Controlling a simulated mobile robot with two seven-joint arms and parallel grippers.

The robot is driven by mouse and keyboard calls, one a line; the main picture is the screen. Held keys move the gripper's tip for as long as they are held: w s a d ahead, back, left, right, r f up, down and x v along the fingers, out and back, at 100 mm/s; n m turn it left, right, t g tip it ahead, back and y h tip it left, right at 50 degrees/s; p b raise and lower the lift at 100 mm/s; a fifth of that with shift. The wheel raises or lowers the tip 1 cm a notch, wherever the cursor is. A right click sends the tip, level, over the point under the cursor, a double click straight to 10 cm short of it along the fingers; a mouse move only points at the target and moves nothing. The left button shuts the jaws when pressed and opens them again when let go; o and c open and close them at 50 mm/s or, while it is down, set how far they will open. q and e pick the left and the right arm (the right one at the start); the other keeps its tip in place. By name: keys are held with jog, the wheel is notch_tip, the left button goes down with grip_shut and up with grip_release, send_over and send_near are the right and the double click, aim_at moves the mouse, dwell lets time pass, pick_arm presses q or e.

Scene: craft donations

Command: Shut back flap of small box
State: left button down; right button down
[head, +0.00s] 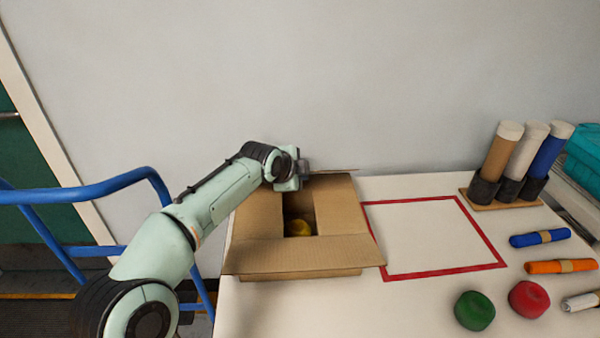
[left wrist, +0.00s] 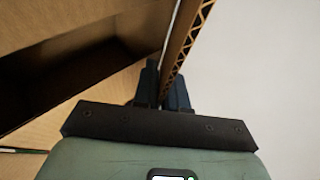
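The small cardboard box (head: 300,272) stands at the table's left end. Its left flap (head: 258,214) and right flap (head: 341,207) lie folded inward, with a gap between them. The front flap (head: 305,253) is folded outward toward me. The back flap (head: 335,171) shows only as a thin edge at the rear. My left gripper (head: 302,170) is at the box's back left. In the left wrist view, the flap's corrugated edge (left wrist: 190,40) runs down between the close-set fingers (left wrist: 162,92), which appear shut on it. My right gripper is not in view.
A yellow item (head: 300,227) lies inside the box. Right of it are a red-outlined square (head: 440,270), green and red round pieces (head: 474,311) (head: 528,299), rolled bundles (head: 540,238) and a tube stand (head: 500,193). A wall stands behind; a blue rail (head: 90,190) is left.

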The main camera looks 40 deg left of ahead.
pick_arm(q)
jog(key=c, duration=1.3)
grip_release()
jog(key=shift+s+f+g, duration=0.2)
jog(key=shift+f+g, duration=0.1)
jog(key=shift+f, duration=0.6)
jog(key=shift+c, duration=0.2)
jog(key=shift+w+r, duration=0.1)
jog(key=shift+r, duration=0.2)
jog(key=s+d+r, duration=0.1)
jog(key=s+r, duration=0.2)
jog(key=s, duration=0.3)
jog(key=s+d+r, duration=0.2)
jog(key=s+r, duration=0.1)
jog(key=s, duration=0.4)
jog(key=shift+s+d+r, duration=0.25)
